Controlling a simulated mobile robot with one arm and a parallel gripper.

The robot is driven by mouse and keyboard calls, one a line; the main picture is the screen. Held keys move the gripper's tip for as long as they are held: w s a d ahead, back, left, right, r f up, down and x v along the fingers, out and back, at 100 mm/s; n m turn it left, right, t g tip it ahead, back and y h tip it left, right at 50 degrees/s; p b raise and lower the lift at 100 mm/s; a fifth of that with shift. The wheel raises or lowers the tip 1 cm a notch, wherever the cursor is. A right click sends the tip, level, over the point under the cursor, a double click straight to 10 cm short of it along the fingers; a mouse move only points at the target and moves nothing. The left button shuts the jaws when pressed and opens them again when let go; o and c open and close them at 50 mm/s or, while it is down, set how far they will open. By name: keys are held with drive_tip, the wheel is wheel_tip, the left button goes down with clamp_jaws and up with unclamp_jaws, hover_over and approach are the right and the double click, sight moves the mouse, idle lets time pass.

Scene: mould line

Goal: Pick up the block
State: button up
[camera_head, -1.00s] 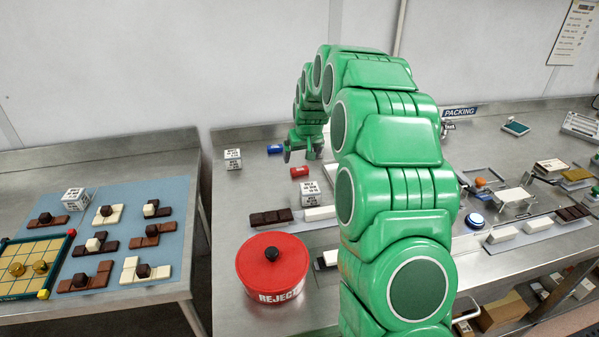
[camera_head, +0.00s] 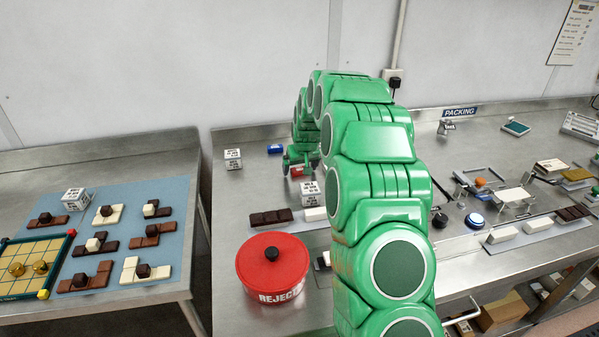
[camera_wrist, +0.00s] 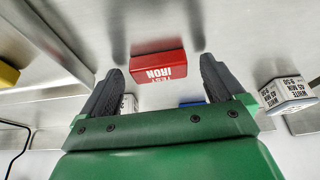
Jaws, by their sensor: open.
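Nothing is held. A smaller blue block (camera_head: 275,149) lies behind; its edge also shows in the wrist view (camera_wrist: 192,104).
White printed cubes stand nearby, one (camera_head: 311,193) just in front of the red block and one (camera_head: 233,159) to the left. A dark chocolate bar (camera_head: 270,217) and a red reject tub (camera_head: 272,266) are in front. Bench left of the gripper is mostly clear.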

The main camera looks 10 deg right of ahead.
drive_tip(key=shift+c, duration=0.2)
drive_tip(key=c, duration=1.1)
